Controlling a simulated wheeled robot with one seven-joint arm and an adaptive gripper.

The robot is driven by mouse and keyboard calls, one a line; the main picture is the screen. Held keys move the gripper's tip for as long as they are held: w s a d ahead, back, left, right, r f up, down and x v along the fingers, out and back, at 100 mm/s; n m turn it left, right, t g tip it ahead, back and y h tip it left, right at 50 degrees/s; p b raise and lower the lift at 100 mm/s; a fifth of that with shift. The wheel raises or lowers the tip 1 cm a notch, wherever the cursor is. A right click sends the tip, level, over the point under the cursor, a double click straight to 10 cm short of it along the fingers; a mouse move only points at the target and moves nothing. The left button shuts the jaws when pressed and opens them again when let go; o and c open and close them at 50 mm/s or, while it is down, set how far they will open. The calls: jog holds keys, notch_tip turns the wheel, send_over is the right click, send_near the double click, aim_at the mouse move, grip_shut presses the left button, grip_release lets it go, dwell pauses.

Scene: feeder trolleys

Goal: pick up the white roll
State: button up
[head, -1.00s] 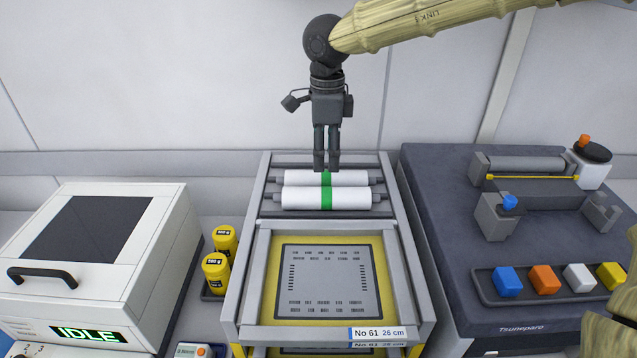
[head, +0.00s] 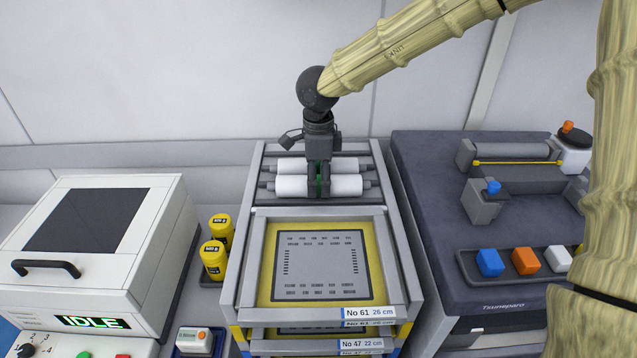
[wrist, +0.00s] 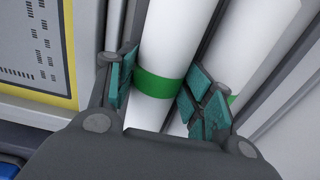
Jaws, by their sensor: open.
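Two white rolls with green bands lie side by side across the back of the trolley. The nearer white roll (head: 347,185) is next to the framed stencil; the farther one (head: 347,165) is behind it. My gripper (head: 318,191) points down over the nearer roll's middle and hides part of both bands. In the wrist view, the open jaws (wrist: 155,95) straddle the nearer roll (wrist: 172,40) at its green band. One teal-padded finger is on the stencil side, the other between the two rolls (wrist: 258,55). Whether either pad touches is unclear.
The yellow framed stencil (head: 265,290) lies in front of the rolls, with another below. A white machine reading IDLE (head: 150,240) and two yellow jars (head: 213,262) stand left. A dark bench (head: 430,190) with a roller device and coloured blocks (head: 490,263) stands right.

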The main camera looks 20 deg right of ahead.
jog(key=shift+s+d+f, duration=0.1)
jog(key=shift+s, duration=0.05)
jog(key=c, duration=0.8)
jog(key=shift+o, duration=0.2)
